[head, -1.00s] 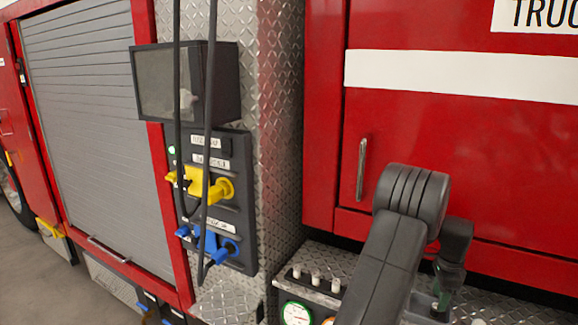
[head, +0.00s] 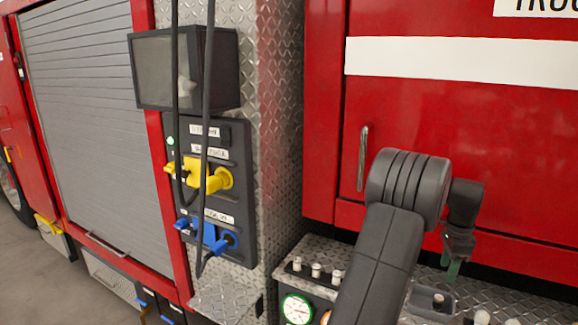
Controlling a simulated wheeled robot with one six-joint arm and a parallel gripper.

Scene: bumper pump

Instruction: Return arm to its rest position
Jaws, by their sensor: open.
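My arm rises from the bottom of the head view, right of the middle, and bends at a thick ribbed joint in front of the red truck door. My gripper (head: 454,268) hangs beyond that joint at the right, pointing down above the diamond-plate ledge. It is small in view and partly dark against the truck. Its jaws are open, and I see nothing held between them.
A dark panel (head: 238,170) carries a yellow plug (head: 217,180) and a blue plug (head: 214,237) with hanging black cables. A screen box (head: 222,70) is above. A gauge (head: 297,309) and several knobs are low, near my arm. A door handle (head: 362,158) is behind.

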